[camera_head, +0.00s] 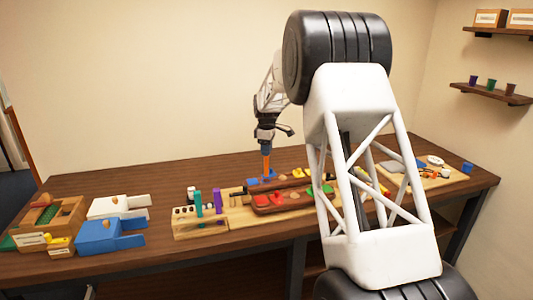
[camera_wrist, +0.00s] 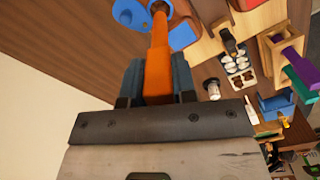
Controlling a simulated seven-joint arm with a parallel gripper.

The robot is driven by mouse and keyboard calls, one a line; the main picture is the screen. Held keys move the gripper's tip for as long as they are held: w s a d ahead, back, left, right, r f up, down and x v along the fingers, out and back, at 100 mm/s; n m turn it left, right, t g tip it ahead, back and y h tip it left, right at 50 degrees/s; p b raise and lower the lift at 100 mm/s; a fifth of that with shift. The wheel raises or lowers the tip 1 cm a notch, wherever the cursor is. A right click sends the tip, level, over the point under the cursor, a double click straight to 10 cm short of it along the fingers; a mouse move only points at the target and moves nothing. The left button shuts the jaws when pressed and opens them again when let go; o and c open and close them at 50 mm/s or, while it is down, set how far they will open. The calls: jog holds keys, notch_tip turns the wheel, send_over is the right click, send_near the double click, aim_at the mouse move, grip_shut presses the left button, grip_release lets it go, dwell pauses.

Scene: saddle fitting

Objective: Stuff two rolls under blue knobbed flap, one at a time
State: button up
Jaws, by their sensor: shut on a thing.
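The blue box (camera_head: 100,238) with a small knob on its sloping flap stands at the left front of the table. The flap looks down, and I cannot see under it. My gripper (camera_head: 266,151) is far to its right, pointing down over the middle of the table. It is shut on an upright orange rod (camera_head: 266,165), which also shows between the fingers in the wrist view (camera_wrist: 158,65). A blue piece (camera_head: 260,181) is at the rod's lower end; I cannot tell whether they are joined. I cannot clearly make out any rolls.
A white knobbed box (camera_head: 118,207) stands behind the blue one. A wooden crate (camera_head: 68,222) is at the far left. A wooden rack (camera_head: 186,227) with green and purple uprights and a long brown tray (camera_head: 290,207) of coloured pieces fill the middle. My large arm link blocks the right side.

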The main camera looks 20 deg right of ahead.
jog(key=shift+r, duration=1.65)
dwell(0.5)
jog(key=s+a+f+n, duration=0.1)
jog(key=s+a+n, duration=0.1)
jog(key=a, duration=0.9)
jog(key=s+a+f+n, duration=0.1)
jog(key=s+a+n, duration=0.1)
jog(key=a, duration=1)
jog(key=s+a+f+n, duration=0.1)
jog(key=s+a, duration=0.3)
jog(key=a, duration=0.8)
jog(key=shift+s+f+n, duration=0.25)
jog(key=shift+s+n, duration=0.1)
jog(key=shift+n, duration=0.05)
jog(key=shift+f, duration=0.15)
jog(key=shift+f, duration=3.25)
